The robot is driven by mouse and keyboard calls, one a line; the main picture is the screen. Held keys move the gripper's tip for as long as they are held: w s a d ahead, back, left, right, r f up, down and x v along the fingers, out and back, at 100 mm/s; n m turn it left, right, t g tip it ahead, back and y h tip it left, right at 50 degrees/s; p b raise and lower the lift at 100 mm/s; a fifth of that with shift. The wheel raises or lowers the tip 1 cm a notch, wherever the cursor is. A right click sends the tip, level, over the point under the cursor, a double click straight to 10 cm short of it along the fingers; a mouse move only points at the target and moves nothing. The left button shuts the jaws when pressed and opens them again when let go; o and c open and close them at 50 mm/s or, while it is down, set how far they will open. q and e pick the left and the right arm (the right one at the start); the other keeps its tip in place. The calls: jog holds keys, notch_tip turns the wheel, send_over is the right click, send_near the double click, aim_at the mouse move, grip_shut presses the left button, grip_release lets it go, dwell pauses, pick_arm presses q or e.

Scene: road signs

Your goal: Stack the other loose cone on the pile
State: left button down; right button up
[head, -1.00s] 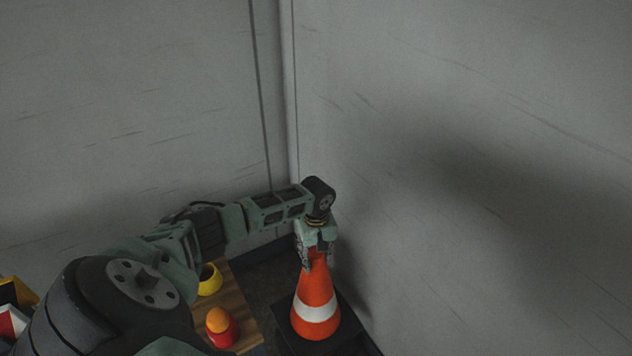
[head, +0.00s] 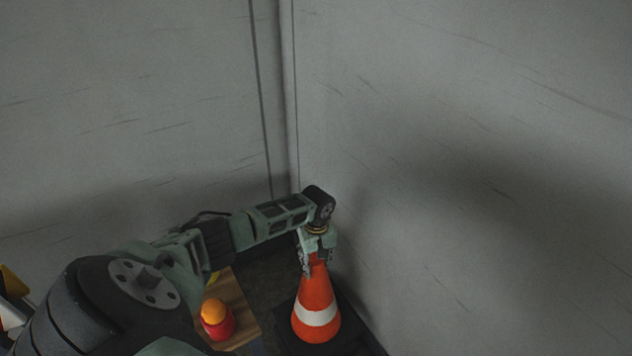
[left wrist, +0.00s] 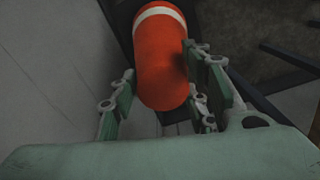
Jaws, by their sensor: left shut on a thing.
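An orange cone with a white band (head: 316,313) stands upright in the head view, at the foot of the wall corner. It has a dark square base (head: 352,346). My left gripper (head: 316,264) points down and is shut on the cone's top. The left wrist view shows the orange cone (left wrist: 163,66) between the finger pads of my left gripper (left wrist: 165,82). I cannot tell whether other cones are nested under it. No separate pile or second cone shows. My right gripper is not in view.
A wooden surface (head: 237,307) left of the cone holds a red object with an orange top (head: 216,319). A yellow thing (head: 214,278) is mostly hidden behind my arm. Yellow and white sign pieces (head: 12,284) show at the left edge. Grey walls close in behind and right.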

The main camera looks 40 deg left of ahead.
pick_arm(q)
jog(key=shift+f+b, duration=1.1)
jog(key=shift+f, duration=0.6)
jog(key=shift+f+b, duration=1.85)
jog(key=shift+f, duration=0.75)
jog(key=c, duration=1)
grip_release()
jog(key=shift+c, duration=0.2)
jog(key=shift+o, duration=0.7)
jog(key=shift+s+f, duration=0.15)
jog(key=shift+f, duration=0.1)
notch_tip(320, 180, up, 12)
jog(key=shift+r, duration=0.15)
